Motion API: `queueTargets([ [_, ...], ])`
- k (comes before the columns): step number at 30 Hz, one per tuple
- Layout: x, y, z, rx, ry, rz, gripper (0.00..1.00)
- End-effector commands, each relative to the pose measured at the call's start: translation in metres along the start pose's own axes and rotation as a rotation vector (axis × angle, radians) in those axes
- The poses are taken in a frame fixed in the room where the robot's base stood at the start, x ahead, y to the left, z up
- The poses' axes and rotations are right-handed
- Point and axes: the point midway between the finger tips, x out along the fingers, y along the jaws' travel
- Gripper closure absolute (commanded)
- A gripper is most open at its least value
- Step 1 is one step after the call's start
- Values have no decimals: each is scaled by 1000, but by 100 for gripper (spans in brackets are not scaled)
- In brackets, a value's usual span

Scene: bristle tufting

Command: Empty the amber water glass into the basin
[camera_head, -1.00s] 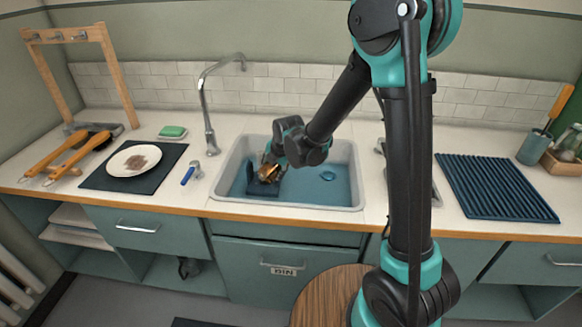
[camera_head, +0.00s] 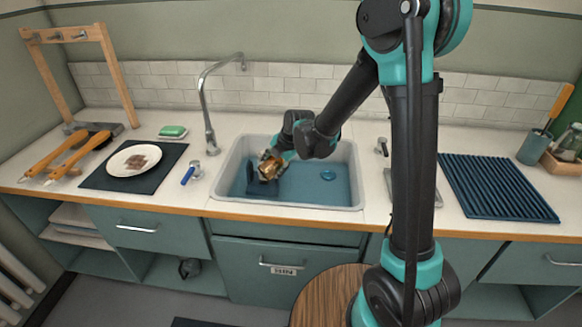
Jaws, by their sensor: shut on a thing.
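The amber glass (camera_head: 267,171) is small in view, over the left part of the basin (camera_head: 310,199). My gripper (camera_head: 271,163) is shut on the glass and reaches it from the upper right. The glass looks tilted, but I cannot make out which way its mouth faces or whether water is in it. The basin has a white rim and a blue floor with a round drain (camera_head: 328,174). A dark blue thing (camera_head: 257,184) lies in the basin under the glass.
A tall curved faucet (camera_head: 207,110) stands at the basin's left rear. A plate (camera_head: 134,160) with a brown stain lies on a dark mat further left, near a green sponge (camera_head: 172,131) and brushes (camera_head: 75,150). A ribbed blue drying mat (camera_head: 495,187) lies at the right.

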Motion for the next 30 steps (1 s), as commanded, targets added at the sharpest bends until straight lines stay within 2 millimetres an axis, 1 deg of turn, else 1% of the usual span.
queueTargets([
  [30, -7, 2, 10, 54, 97, 26, 93],
])
